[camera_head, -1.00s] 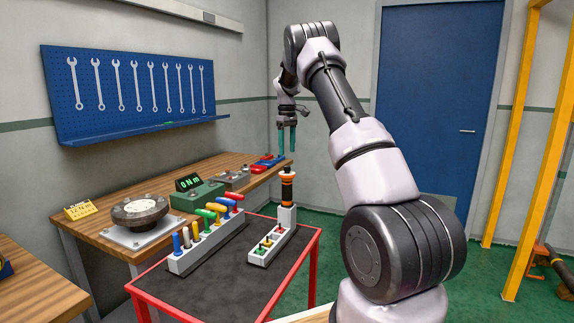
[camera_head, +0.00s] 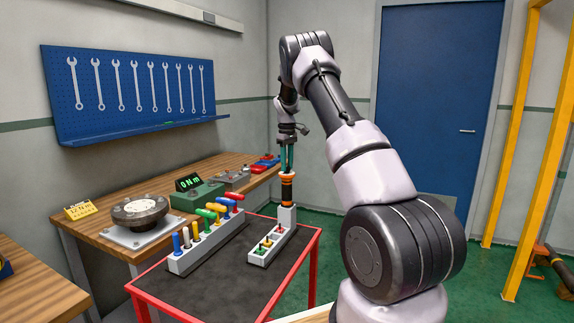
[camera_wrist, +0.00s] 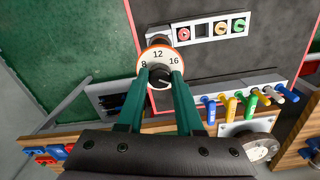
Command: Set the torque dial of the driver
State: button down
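The driver (camera_head: 287,190), with black and orange bands, stands upright in a grey holder (camera_head: 287,216) on the cart. In the wrist view its light dial face (camera_wrist: 155,57) is seen from above, with an orange rim and the numbers 8, 12 and 16. A dark knob (camera_wrist: 161,76) with a white mark stands at its centre. My gripper (camera_head: 287,171) points down over the driver's top. In the wrist view the green fingers of my gripper (camera_wrist: 161,72) are apart, one on each side of the knob. I cannot tell whether they touch it.
The red-framed cart (camera_head: 215,290) also bears a rack of coloured-handled tools (camera_head: 206,243) left of the driver. Behind it, the wooden bench (camera_head: 110,232) carries a round dark fixture (camera_head: 139,211) and a green box with a display (camera_head: 190,184) reading 0 N m.

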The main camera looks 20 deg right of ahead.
jog(key=shift+m, duration=0.3)
jog(key=c, duration=0.5)
grip_release()
jog(key=shift+c, duration=0.2)
notch_tip(320, 180, up, 11)
jog(key=shift+f, duration=0.1)
